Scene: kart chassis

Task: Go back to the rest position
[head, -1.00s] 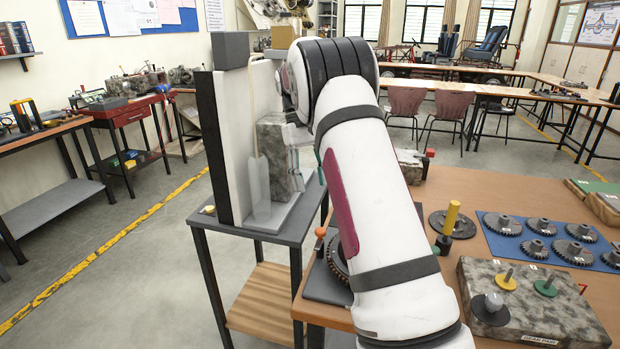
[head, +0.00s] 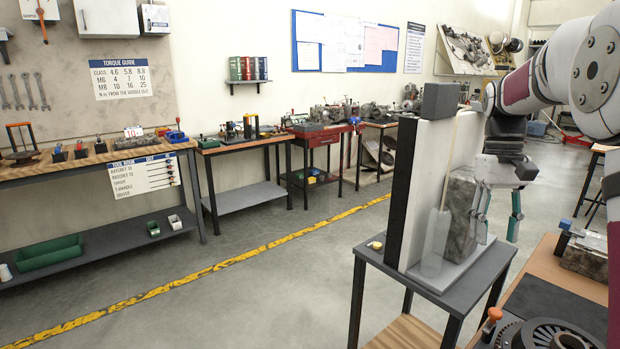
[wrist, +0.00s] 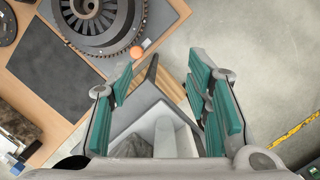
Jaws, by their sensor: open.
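My gripper (head: 497,215) hangs at the right of the head view, fingers down, beside a stone-patterned block and a white upright panel. Its teal finger pads are spread apart. In the wrist view my gripper (wrist: 165,85) is open, with nothing between the pads. Part of my white arm shows at the upper right of the head view.
The white panel (head: 432,180) and stone block (head: 460,205) stand on a small grey table (head: 390,262). A brown workbench (head: 531,270) with a dark gear (head: 555,335) is at lower right. Benches line the left wall. The floor (head: 260,290) between is clear.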

